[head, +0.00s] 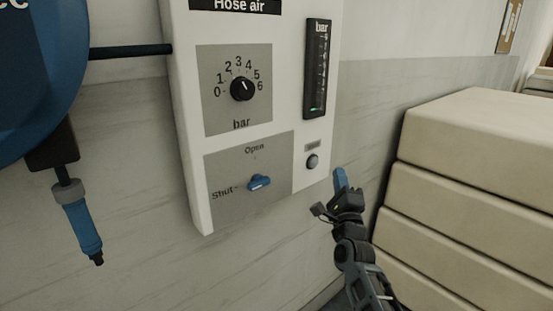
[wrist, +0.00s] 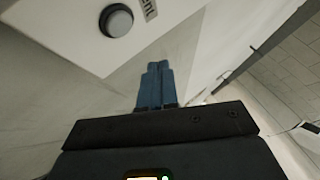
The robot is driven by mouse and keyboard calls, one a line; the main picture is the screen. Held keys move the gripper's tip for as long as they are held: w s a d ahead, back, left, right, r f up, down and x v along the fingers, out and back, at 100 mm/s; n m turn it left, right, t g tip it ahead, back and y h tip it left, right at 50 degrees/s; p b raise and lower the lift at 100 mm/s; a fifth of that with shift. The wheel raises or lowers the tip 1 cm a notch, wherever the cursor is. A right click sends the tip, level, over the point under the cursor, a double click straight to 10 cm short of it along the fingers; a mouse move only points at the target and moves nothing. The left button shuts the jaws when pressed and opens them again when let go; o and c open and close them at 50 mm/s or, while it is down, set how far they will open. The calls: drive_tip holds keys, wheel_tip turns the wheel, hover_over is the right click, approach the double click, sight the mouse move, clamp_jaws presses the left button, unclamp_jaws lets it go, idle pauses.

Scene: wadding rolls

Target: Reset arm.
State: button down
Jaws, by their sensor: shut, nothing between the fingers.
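My gripper (head: 341,178) is in the head view at the lower right of the hose air panel (head: 195,120), with its blue fingers pointing up. In the wrist view its blue fingers (wrist: 157,68) lie together, shut, with nothing between them. The fingertips are near the panel's lower right corner, below and right of the round grey button (head: 312,161); I cannot tell the exact gap. The button also shows at the top left of the wrist view (wrist: 116,20). My arm runs down to the bottom edge of the head view.
The panel has a black dial (head: 242,88), a blue valve handle (head: 259,182) and a bar gauge (head: 317,70) with a small green mark low down. A blue reel (head: 40,70) with a hanging hose nozzle (head: 77,222) is at left. Stacked cream blocks (head: 470,185) stand close at right.

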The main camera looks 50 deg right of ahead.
drive_tip(key=shift+a, duration=0.1)
drive_tip(key=s+a+f+n+t+y, duration=0.1)
drive_tip(key=s+a+f+n+y, duration=0.3)
drive_tip(key=a, duration=0.5)
drive_tip(key=s+a+f+n+t+y, duration=0.1)
drive_tip(key=a+f+n+y, duration=0.1)
drive_tip(key=a+n, duration=0.5)
drive_tip(key=s+a+f+n+t+y, duration=0.2)
drive_tip(key=s+a+f+n+y, duration=0.15)
drive_tip(key=a, duration=0.65)
drive_tip(key=s+a+r+n+g+y, duration=0.3)
drive_tip(key=s+a+n+y, duration=0.6)
drive_tip(key=s+a+n, duration=0.7)
drive_tip(key=shift+s+r+n, duration=0.9)
drive_tip(key=shift+s+n, duration=0.05)
